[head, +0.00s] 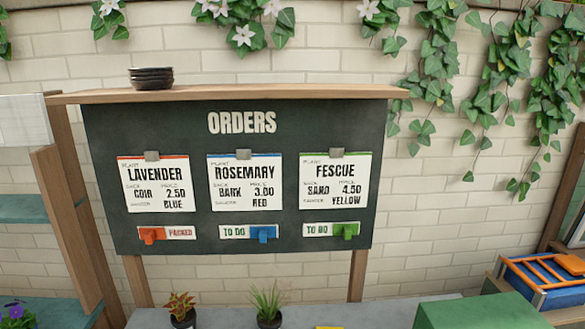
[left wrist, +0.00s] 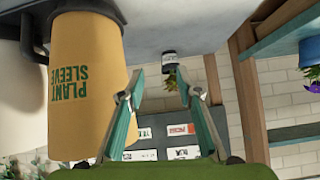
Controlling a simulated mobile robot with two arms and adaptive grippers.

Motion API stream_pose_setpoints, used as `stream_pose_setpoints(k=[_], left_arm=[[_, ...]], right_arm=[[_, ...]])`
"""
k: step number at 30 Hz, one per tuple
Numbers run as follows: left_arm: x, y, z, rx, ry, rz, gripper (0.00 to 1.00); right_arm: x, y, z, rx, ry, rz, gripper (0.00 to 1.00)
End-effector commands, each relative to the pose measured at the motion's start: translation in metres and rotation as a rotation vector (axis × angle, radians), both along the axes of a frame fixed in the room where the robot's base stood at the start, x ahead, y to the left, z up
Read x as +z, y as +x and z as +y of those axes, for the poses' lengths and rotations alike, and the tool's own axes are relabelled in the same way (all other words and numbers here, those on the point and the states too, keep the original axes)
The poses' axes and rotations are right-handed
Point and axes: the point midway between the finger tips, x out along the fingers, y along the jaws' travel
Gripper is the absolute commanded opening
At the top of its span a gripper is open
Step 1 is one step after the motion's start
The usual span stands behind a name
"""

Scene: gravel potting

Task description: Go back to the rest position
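My left gripper (left wrist: 160,72) shows only in the left wrist view. Its two green-grey fingers are spread apart with nothing between them. An orange-yellow plant sleeve dispenser (left wrist: 88,90) with dark lettering stands close beside the left finger in that view; I cannot tell whether they touch. The picture there is upside down. The orders board (head: 240,135) is in the middle of the head view with three cards. The lavender slider (head: 152,235) shows PACKED; the rosemary slider (head: 263,233) and fescue slider (head: 345,230) show TO DO. My right gripper is in neither view.
Dark stacked saucers (head: 151,78) sit on the board's top ledge. A reddish plant (head: 181,305) and a grassy plant (head: 268,302) stand in pots below. A green box (head: 480,312) and a blue crate (head: 553,297) are at lower right. A small potted plant (left wrist: 171,66) shows beyond my fingers.

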Motion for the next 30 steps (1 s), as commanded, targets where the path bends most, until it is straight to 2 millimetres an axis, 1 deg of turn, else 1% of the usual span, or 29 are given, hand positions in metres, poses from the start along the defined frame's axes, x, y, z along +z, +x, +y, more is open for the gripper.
stream_pose_setpoints(k=[1, 3, 6, 10, 15, 16, 18, 20, 23, 26, 29, 30], left_arm=[[-0.014, -0.021, -0.017, -0.014, -0.003, 0.082, 0.32], [-0.028, -0.048, -0.034, -0.034, 0.004, 0.186, 0.32], [-0.041, -0.083, -0.054, -0.059, 0.010, 0.309, 0.32], [-0.050, -0.122, -0.074, -0.089, 0.012, 0.440, 0.32], [-0.053, -0.168, -0.096, -0.130, 0.011, 0.586, 0.32], [-0.058, -0.171, -0.097, -0.134, 0.012, 0.603, 0.32], [-0.080, -0.165, -0.096, -0.132, 0.016, 0.608, 0.32], [-0.095, -0.162, -0.096, -0.133, 0.015, 0.612, 0.32], [-0.124, -0.158, -0.097, -0.133, 0.015, 0.622, 0.32], [-0.157, -0.155, -0.098, -0.135, 0.016, 0.634, 0.32], [-0.198, -0.156, -0.099, -0.138, 0.015, 0.650, 0.32], [-0.217, -0.157, -0.099, -0.139, 0.015, 0.657, 0.32]], right_arm=[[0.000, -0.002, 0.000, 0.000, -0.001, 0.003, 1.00], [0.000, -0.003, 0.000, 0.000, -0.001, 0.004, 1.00], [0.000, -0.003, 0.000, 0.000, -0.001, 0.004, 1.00], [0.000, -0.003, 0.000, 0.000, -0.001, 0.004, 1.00], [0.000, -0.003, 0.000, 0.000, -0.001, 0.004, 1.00], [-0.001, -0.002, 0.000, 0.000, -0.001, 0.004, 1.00], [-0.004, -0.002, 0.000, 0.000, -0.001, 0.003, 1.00], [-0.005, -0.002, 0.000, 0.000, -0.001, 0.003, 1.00], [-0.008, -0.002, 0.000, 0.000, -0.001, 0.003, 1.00], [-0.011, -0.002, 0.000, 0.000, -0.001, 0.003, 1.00], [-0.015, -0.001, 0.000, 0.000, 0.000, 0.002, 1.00], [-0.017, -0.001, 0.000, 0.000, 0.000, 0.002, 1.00]])
